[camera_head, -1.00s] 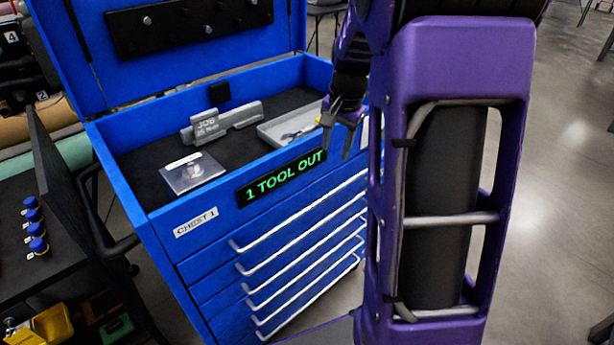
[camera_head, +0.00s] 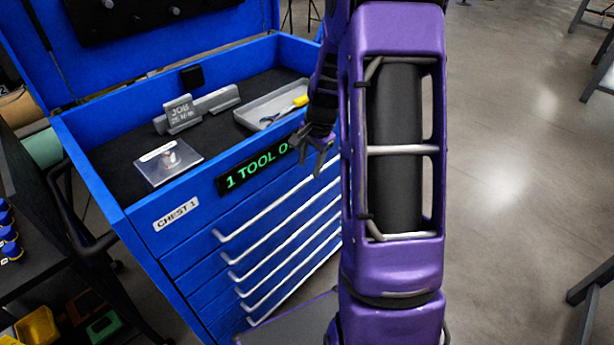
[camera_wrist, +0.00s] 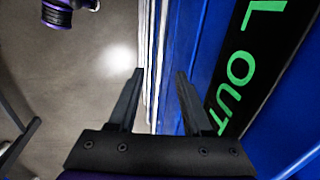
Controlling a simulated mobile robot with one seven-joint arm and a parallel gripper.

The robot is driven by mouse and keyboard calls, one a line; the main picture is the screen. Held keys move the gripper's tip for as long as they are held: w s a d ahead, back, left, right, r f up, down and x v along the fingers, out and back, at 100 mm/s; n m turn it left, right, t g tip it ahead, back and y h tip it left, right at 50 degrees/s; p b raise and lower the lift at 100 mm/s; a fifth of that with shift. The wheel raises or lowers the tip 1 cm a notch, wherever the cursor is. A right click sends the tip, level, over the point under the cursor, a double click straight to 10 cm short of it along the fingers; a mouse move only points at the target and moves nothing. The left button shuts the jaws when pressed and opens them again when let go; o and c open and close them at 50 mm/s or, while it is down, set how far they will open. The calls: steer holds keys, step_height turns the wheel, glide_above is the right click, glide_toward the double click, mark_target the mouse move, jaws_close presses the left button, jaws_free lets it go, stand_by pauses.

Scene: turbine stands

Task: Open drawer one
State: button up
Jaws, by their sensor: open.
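The blue tool chest (camera_head: 140,235) stands left of my arm in the head view, its lid up. Its front carries a stack of shut drawers with long silver bar handles. The top drawer's handle (camera_head: 265,213) is just below the "CHEST 1" label and the "1 TOOL OUT" display (camera_head: 258,167). My gripper (camera_head: 322,163) is open and empty, in front of the chest near the display's right end. In the wrist view the fingers (camera_wrist: 158,92) are spread, with silver handle bars (camera_wrist: 151,60) seen between them and the display (camera_wrist: 250,65) to the right. I cannot tell whether they touch anything.
On the chest top lie a grey JOB block (camera_head: 183,113), a clear case (camera_head: 168,162) and a grey tray (camera_head: 270,107) with a yellow-handled tool. A dark shelf with yellow bins (camera_head: 37,326) stands left.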

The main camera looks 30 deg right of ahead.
mark_target(306, 180)
steer(key=f, duration=0.2)
steer(key=w+f, duration=0.1)
steer(key=f, duration=0.2)
steer(key=shift+a, duration=0.15)
jaws_close()
stand_by(1.3)
